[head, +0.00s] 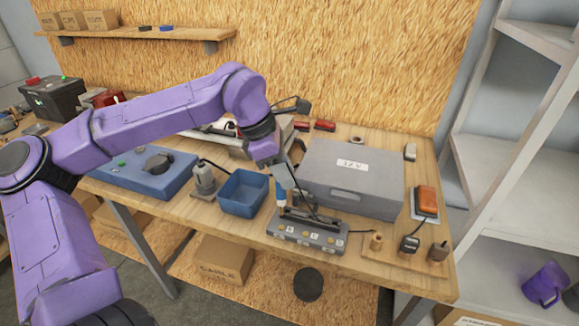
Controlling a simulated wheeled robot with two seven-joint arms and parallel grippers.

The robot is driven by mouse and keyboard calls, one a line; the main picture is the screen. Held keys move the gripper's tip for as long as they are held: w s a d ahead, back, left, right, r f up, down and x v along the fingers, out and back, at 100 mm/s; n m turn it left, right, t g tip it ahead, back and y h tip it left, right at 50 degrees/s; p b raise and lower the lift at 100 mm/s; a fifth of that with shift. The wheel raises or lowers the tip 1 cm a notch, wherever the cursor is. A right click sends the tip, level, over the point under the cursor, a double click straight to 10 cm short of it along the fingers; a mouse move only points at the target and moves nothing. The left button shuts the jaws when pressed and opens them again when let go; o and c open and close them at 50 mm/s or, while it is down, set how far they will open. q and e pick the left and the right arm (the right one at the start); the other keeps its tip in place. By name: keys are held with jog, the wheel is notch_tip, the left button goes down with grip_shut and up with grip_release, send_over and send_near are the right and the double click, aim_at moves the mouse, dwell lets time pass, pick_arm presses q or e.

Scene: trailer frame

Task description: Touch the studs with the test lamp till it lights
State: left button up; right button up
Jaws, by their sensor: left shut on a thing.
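My left gripper (283,178) reaches over the bench from the left and is shut on the test lamp (282,200), a slim tool with a blue body. The lamp points down at the left part of the grey stud block (307,238). Several brass-coloured studs (304,234) with small white labels line the block's front. The lamp's tip is close above the leftmost studs; I cannot tell if it touches one. I see no clear glow on the lamp. A dark cable runs near the gripper. My right gripper is not in view.
A blue bin (243,193) stands just left of the block, and a grey case (352,178) stands behind it. An orange lamp (426,200) and wooden pegs (377,240) are to the right. The wooden bench (400,275) is bare along its front right.

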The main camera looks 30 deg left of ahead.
aim_at(281, 188)
pick_arm(q)
notch_tip(281, 188, down, 2)
jog(key=shift+s+a+f+b, duration=0.15)
jog(key=shift+f+b, duration=0.1)
jog(key=shift+b, duration=0.65)
jog(key=shift+w+f, duration=0.25)
jog(key=shift+f, duration=0.05)
jog(key=shift+r, duration=0.1)
jog(key=shift+s+r, duration=0.1)
jog(key=shift+s, duration=0.05)
jog(key=shift+f, duration=1)
jog(key=shift+r, duration=0.1)
dwell(0.8)
